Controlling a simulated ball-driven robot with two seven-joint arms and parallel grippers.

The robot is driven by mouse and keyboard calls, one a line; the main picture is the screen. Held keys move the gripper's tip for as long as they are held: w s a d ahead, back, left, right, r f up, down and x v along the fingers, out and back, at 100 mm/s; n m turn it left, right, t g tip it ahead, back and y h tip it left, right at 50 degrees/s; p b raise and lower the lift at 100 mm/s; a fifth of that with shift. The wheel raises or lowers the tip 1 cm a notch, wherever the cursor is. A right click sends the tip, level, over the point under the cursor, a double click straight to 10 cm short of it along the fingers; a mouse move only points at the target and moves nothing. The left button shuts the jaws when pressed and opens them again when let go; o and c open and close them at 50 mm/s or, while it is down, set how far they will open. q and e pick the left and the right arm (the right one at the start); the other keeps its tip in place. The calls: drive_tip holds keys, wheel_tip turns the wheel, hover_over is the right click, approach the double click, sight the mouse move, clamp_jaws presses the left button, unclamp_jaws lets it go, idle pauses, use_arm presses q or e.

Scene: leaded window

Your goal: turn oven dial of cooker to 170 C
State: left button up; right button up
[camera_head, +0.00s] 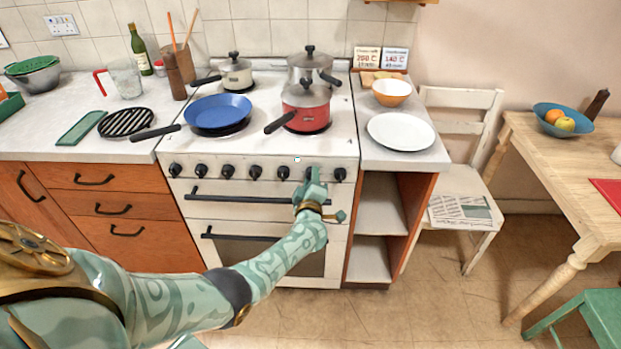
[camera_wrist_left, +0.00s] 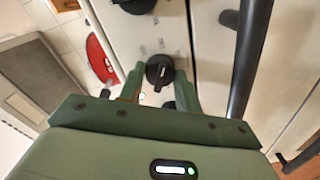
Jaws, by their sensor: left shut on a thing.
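The white cooker (camera_head: 262,164) has a row of several black dials along its front panel. My left gripper (camera_head: 313,174) reaches the panel near its right end, with its fingers on either side of one dial. In the left wrist view this black dial (camera_wrist_left: 160,70) sits between the green fingertips (camera_wrist_left: 160,84), which are shut on it. Faint markings show on the panel around the dial but are too small to read. The gripper partly hides the dial in the head view. My right gripper is not in view.
Pans stand on the hob, including a red saucepan (camera_head: 306,105) and a blue frying pan (camera_head: 217,111). Oven door handles (camera_head: 240,198) cross the front below the dials. A white chair (camera_head: 462,183) stands at the right.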

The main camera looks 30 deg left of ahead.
use_arm(q)
drive_tip(key=m, duration=0.4)
drive_tip(key=shift+d+m+p, duration=0.1)
drive_tip(key=shift+m+p, duration=0.2)
drive_tip(key=shift+p, duration=0.05)
drive_tip(key=shift+f+m, duration=0.1)
drive_tip(key=shift+m, duration=1.7)
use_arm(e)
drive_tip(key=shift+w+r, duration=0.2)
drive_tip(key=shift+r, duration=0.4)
use_arm(q)
drive_tip(key=o, duration=1)
drive_tip(key=p+v, duration=0.8)
drive_tip(key=v, duration=0.8)
drive_tip(key=shift+p, duration=0.35)
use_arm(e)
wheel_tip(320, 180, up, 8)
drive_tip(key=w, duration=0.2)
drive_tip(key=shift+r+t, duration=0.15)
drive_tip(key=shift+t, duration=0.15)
